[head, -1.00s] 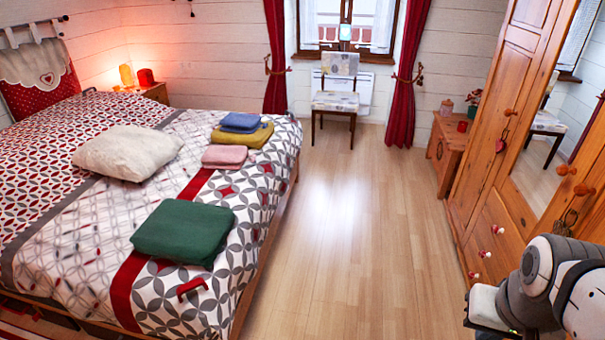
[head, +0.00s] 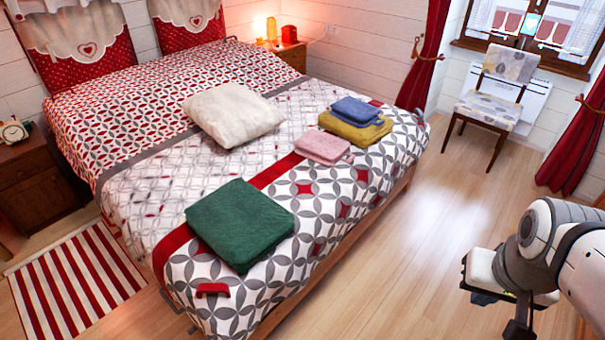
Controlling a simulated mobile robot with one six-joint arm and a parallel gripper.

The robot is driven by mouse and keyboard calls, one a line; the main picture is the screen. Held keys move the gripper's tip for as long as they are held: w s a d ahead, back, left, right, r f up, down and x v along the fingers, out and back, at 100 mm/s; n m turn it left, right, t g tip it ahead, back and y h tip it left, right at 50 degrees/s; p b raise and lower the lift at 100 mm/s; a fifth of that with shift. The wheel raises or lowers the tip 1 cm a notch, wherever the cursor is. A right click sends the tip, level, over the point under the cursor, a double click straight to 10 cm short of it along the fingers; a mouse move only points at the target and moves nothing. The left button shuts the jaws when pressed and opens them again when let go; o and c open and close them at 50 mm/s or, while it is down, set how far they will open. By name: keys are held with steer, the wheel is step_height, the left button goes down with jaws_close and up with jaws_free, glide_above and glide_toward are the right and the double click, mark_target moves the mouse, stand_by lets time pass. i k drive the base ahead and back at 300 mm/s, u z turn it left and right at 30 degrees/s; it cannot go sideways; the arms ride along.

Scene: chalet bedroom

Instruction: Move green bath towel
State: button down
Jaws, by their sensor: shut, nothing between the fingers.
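The green bath towel (head: 238,222) lies folded in a flat square on the near end of the bed (head: 335,205). Nothing covers it. My gripper (head: 517,326) is at the lower right above the floor, seen only in part beside my white and grey arm. It is shut and empty, well to the right of the towel and apart from the bed.
A cream pillow (head: 232,115), a pink towel (head: 321,147), a yellow towel (head: 355,132) and a blue towel (head: 356,110) lie on the bed. A small red item (head: 213,289) lies near its front edge. Wood floor (head: 425,245) right of the bed is clear; a chair (head: 493,105) stands beyond.

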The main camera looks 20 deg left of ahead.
mark_target(239, 222)
steer(key=u, duration=0.7)
steer(key=i, duration=0.95)
steer(key=u, duration=0.45)
steer(key=k, duration=0.9)
steer(key=u, duration=0.15)
steer(key=i, duration=0.9)
steer(key=z, duration=0.05)
